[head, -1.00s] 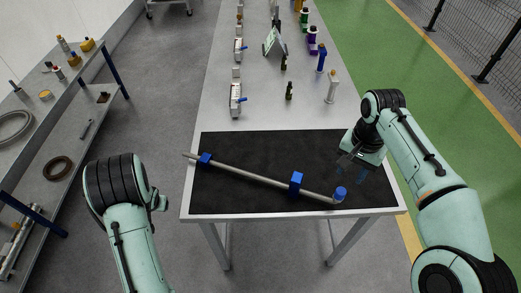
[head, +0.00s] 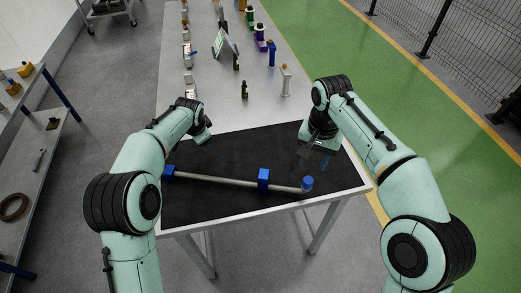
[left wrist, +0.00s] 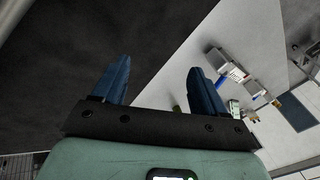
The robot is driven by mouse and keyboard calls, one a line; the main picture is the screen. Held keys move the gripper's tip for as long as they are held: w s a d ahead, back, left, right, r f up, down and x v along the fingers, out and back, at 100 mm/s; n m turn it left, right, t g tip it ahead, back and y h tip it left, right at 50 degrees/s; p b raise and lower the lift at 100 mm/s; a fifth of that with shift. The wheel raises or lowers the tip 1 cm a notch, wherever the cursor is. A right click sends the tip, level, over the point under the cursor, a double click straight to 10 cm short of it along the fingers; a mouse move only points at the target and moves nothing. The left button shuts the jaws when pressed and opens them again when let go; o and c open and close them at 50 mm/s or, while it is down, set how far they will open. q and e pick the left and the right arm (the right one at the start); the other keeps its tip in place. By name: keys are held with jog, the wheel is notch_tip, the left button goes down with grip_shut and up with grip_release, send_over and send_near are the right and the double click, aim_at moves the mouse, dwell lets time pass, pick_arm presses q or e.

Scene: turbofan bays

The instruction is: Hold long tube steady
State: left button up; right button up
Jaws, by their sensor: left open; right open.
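Several small bottles and parts stand on the light table behind the mat, including a white post (head: 285,80), a blue bottle (head: 271,54) and a tilted panel (head: 223,42). A shelf (head: 28,125) stands at the left. The mat's front left is clear.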

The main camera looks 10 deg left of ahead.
pick_arm(q)
jog(key=s+d+r+m+g+h, duration=0.1)
jog(key=s+d+r+m, duration=0.15)
jog(key=d, duration=0.45)
jog(key=s+d+r+m+g, duration=0.2)
jog(key=d+m, duration=0.1)
jog(key=d, duration=0.5)
notch_tip(320, 180, up, 5)
jog(key=m+g, duration=0.2)
jog(key=m, duration=0.2)
send_over(264, 174)
jog(key=shift+h, duration=0.3)
notch_tip(264, 174, down, 13)
jog(key=shift+f, duration=0.15)
grip_shut()
